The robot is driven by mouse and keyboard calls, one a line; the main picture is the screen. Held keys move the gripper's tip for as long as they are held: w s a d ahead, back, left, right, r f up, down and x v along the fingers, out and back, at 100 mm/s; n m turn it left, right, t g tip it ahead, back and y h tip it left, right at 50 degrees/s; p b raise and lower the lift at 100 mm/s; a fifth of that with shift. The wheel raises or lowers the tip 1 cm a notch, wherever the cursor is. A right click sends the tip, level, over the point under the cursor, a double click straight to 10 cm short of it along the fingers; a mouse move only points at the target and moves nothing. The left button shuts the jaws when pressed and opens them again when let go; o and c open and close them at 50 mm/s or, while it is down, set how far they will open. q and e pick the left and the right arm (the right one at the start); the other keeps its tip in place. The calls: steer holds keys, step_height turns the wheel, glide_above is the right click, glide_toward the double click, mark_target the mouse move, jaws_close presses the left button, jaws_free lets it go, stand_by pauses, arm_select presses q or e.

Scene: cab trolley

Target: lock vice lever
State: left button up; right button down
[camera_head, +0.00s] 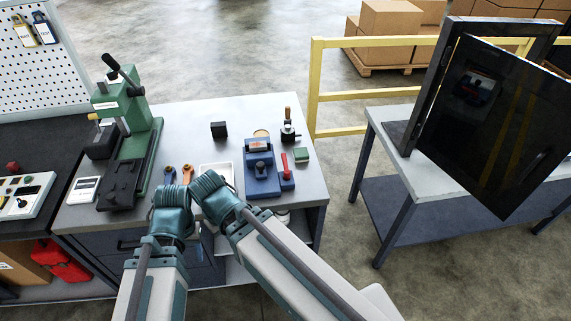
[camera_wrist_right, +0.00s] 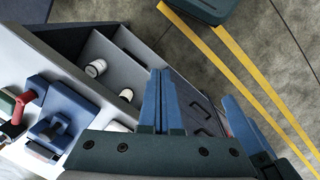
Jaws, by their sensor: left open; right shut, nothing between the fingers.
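The blue vice (camera_head: 262,172) stands on the right part of the grey workbench and also shows in the right wrist view (camera_wrist_right: 52,130). Its red lever (camera_head: 284,163) is on its right side, its tip pointing away from me; it also shows in the right wrist view (camera_wrist_right: 34,90). My left gripper (camera_head: 172,197) is over the bench's front edge, left of the vice, open and apart from it. My right gripper (camera_head: 210,187) is between it and the vice, apart from the lever. Its blue fingers (camera_wrist_right: 166,100) are together and empty in the wrist view.
A green press (camera_head: 138,125) stands on the bench's left. A white tray (camera_head: 224,167), black block (camera_head: 218,130) and small green block (camera_head: 301,154) lie near the vice. A yellow rail (camera_head: 345,96) runs behind.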

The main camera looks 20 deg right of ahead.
steer(key=w+d+r+m+t+h+p, duration=0.1)
steer(key=w+d+m, duration=0.1)
steer(key=w+d, duration=0.45)
steer(key=w+d+r+m+t+h+p, duration=0.1)
steer(key=w+d+r+m+h, duration=0.15)
steer(key=w, duration=0.65)
steer(key=m+h, duration=0.1)
steer(key=m, duration=0.2)
glide_toward(285, 165)
steer(key=shift+t, duration=0.4)
steer(key=w+a+r, duration=0.1)
steer(key=w+a, duration=0.1)
steer(key=shift+w+a+r, duration=0.15)
steer(key=shift+a+r, duration=0.25)
steer(key=shift+d+r+h, duration=0.1)
steer(key=shift+d+h, duration=0.15)
steer(key=shift+w, duration=0.1)
steer(key=b+x, duration=0.8)
steer(key=x, duration=0.2)
steer(key=shift+a, duration=0.1)
